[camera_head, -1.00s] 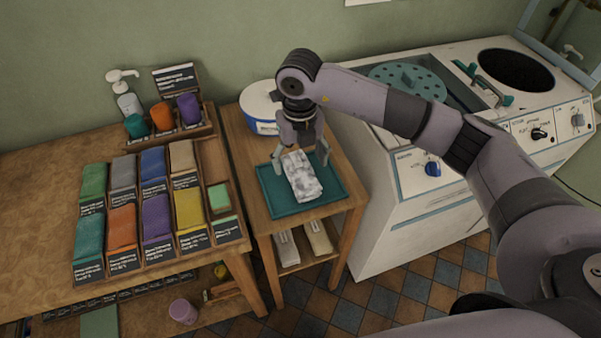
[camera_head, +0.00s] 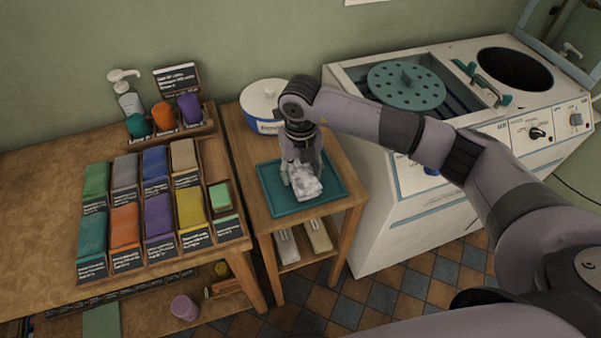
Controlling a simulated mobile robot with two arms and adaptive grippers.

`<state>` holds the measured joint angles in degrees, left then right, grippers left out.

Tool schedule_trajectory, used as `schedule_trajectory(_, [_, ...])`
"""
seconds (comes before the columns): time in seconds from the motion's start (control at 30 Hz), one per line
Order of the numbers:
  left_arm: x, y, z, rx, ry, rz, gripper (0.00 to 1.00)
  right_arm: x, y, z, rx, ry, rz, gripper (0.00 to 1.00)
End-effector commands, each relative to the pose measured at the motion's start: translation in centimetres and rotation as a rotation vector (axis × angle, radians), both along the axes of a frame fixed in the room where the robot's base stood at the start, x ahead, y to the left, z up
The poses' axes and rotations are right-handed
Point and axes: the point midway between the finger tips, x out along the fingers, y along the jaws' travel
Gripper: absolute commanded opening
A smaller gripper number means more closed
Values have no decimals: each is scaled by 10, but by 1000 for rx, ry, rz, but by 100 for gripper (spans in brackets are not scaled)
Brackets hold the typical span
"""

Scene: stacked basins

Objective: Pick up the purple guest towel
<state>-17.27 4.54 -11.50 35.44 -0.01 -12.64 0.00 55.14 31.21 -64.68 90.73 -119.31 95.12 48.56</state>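A purple folded towel (camera_head: 158,217) lies in the front row of the sorting rack on the left table. A purple rolled one (camera_head: 189,109) stands in the small holder at the back. I cannot read their labels, so I cannot tell which is the guest towel. My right gripper (camera_head: 302,176) is low over the teal tray (camera_head: 334,196), its fingers closed in around the grey-white patterned cloth (camera_head: 308,186). The gripper hides part of this cloth. Both purple towels are well to the left of this gripper. My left gripper is not in view.
Green, grey, blue, tan, orange, teal and yellow towels fill the other rack slots. A white and blue pot (camera_head: 262,98) stands behind the tray. A white machine (camera_head: 420,195) stands to the right. A pump bottle (camera_head: 128,100) is at the back left.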

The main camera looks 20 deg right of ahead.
Motion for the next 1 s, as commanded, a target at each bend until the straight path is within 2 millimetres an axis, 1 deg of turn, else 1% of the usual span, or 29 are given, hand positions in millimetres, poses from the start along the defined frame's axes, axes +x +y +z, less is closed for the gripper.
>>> schedule_trajectory(0.03, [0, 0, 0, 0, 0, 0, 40, 0, 0, 0, 0, 0, 0, 46])
schedule_trajectory(0.07, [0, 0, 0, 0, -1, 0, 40, 0, 0, 0, 0, 0, 0, 44])
schedule_trajectory(0.47, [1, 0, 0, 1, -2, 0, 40, 0, 0, 0, 0, 0, 0, 18])
schedule_trajectory(0.77, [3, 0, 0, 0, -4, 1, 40, 1, 0, 3, 1, -2, 0, 17])
schedule_trajectory(0.87, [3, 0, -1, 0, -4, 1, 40, 1, 0, 9, 0, -3, 0, 17])
schedule_trajectory(0.97, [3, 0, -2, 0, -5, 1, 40, 1, 0, 20, 2, -4, 0, 17])
schedule_trajectory(1.0, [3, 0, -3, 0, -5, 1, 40, 1, 0, 26, 1, -5, 1, 17])
